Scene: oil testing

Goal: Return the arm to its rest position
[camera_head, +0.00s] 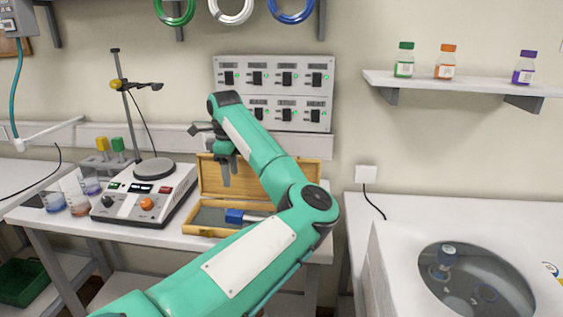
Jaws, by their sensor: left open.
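My left arm (250,255) is green with white panels. It comes in from the lower left, bends at a joint at middle right and reaches back up to the left. My left gripper (221,160) is dark grey, open and empty. It appears in front of the open lid of a wooden box (305,178), with a finger pointing down. I cannot tell its exact height above the box. A blue-ended tool (235,216) lies in the box, partly hidden by my arm. My right gripper is not in view.
A hotplate stirrer (146,198) with a stand stands left of the box, near beakers (77,200) and a tube rack. A control panel (273,92) is on the wall behind. At right are a machine with a round window (475,285) and a shelf (460,84) with bottles.

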